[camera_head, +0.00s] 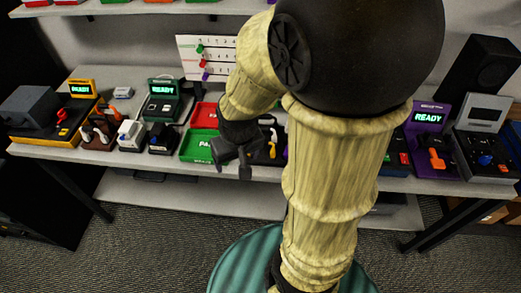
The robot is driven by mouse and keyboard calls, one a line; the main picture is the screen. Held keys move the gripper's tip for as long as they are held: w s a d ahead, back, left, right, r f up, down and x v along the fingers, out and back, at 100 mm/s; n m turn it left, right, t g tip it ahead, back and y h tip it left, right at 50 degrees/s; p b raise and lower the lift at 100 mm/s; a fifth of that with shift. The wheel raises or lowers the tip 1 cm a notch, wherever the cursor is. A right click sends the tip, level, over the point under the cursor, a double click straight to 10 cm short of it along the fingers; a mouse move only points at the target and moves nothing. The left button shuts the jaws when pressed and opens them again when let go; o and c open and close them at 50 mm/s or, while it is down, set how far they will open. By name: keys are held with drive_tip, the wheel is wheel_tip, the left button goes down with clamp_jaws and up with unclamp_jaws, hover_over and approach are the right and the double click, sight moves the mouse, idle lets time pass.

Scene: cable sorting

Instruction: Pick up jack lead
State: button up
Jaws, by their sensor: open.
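My gripper (231,168) hangs over the middle of the bench with its dark fingers apart and pointing down. It is empty, in front of the green tray (193,146) and partly over it. Just right of it, a dark holder (264,155) carries small leads or plugs, one yellow and one purple, partly hidden by my arm. I cannot tell which item is the jack lead at this size. Other small connectors stand at the left: a pale one on a brown block (98,133), a white one (130,134) and a black one (162,139).
A red tray (205,115) lies behind the green one. An orange station (80,88), a green station (163,97) and a purple station (431,116) read READY. A card with coloured marks (205,58) stands at the back. My arm hides the bench's right middle.

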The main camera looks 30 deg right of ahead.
drive_tip(key=o, duration=0.4)
drive_tip(key=w+d+m, duration=0.1)
drive_tip(key=w+d, duration=0.1)
drive_tip(key=w+d+m, duration=0.1)
drive_tip(key=w+d, duration=0.1)
drive_tip(key=w, duration=0.1)
drive_tip(key=w+d+r+m+g+p, duration=0.1)
drive_tip(key=w+d, duration=0.1)
drive_tip(key=shift+w, duration=0.3)
drive_tip(key=shift+o, duration=0.2)
drive_tip(key=m+g, duration=0.1)
drive_tip(key=m, duration=0.2)
hover_over(272, 151)
drive_tip(key=w+a, duration=0.3)
drive_tip(key=shift+s+a+p, duration=0.1)
drive_tip(key=shift+s+p, duration=0.1)
drive_tip(key=shift+p, duration=0.2)
drive_tip(key=shift+s+f, duration=0.1)
drive_tip(key=shift+s, duration=0.05)
wheel_tip(272, 151, down, 12)
drive_tip(key=shift+f+p, duration=0.1)
drive_tip(key=shift+p, duration=0.9)
